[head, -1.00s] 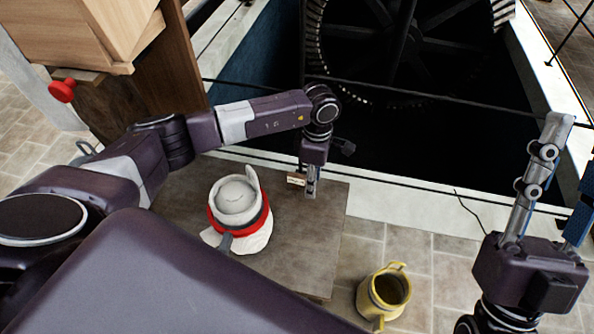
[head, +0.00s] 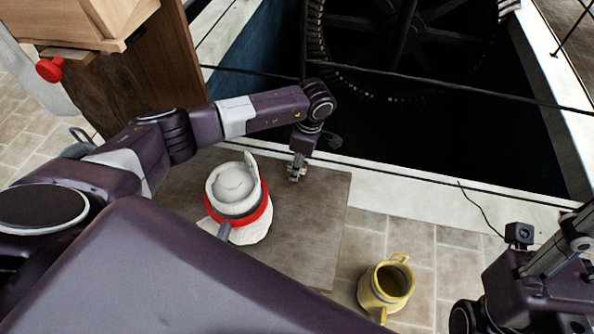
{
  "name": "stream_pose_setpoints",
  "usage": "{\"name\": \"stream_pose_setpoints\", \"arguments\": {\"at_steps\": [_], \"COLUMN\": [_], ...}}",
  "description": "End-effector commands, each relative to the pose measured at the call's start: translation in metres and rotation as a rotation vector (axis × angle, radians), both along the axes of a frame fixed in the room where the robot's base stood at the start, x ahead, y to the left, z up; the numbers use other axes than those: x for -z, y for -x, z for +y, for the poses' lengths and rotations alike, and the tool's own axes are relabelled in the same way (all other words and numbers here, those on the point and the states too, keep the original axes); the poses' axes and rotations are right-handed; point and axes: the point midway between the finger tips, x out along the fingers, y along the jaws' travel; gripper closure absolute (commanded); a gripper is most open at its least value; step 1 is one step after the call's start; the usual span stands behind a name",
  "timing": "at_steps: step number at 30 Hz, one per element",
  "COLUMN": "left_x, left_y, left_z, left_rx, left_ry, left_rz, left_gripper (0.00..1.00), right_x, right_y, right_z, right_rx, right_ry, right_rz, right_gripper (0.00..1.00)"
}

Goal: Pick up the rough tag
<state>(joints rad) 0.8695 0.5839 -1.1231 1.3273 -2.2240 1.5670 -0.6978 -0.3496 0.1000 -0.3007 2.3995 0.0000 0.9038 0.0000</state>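My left gripper (head: 296,176) points down at the far right part of the brown table, beyond the white pot. Its fingers are small and partly covered by the wrist, so I cannot tell whether they are open or shut. The rough tag is not clearly visible; a small pale patch shows at the fingers, but I cannot tell whether it is the tag or part of the gripper. My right gripper (head: 577,232) is at the right edge, partly cut off, away from the table; its opening cannot be made out.
A white pot with a red band (head: 236,190) stands on the brown table (head: 310,240), left of my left gripper. A yellow jug (head: 386,287) stands right of the table. A dark pit with a large toothed wheel (head: 415,60) lies beyond the pale ledge (head: 400,180).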

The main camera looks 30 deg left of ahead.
Motion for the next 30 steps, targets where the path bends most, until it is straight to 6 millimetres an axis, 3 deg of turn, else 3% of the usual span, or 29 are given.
{"name": "stream_pose_setpoints", "arguments": {"at_steps": [3,12,22,30], "left_x": [0.0130,0.0140,0.0140,0.0107], "left_y": [-0.0002,-0.0002,-0.0002,-0.0006], "left_z": [0.0018,0.0023,0.0023,0.0024], "left_rx": [-0.001,-0.001,-0.001,-0.001], "left_ry": [0.001,0.001,0.001,0.001], "left_rz": [-0.001,-0.001,-0.001,-0.002], "left_gripper": [0.61,0.62,0.98,0.98], "right_x": [0.0070,0.0064,0.0065,0.0048], "right_y": [-0.0005,-0.0007,-0.0008,-0.0008], "right_z": [0.0001,0.0002,0.0003,0.0003], "right_rx": [0.000,0.000,0.000,0.000], "right_ry": [0.001,0.001,0.001,0.001], "right_rz": [0.002,0.003,0.004,0.004], "right_gripper": [0.67,0.67,0.67,0.67]}}
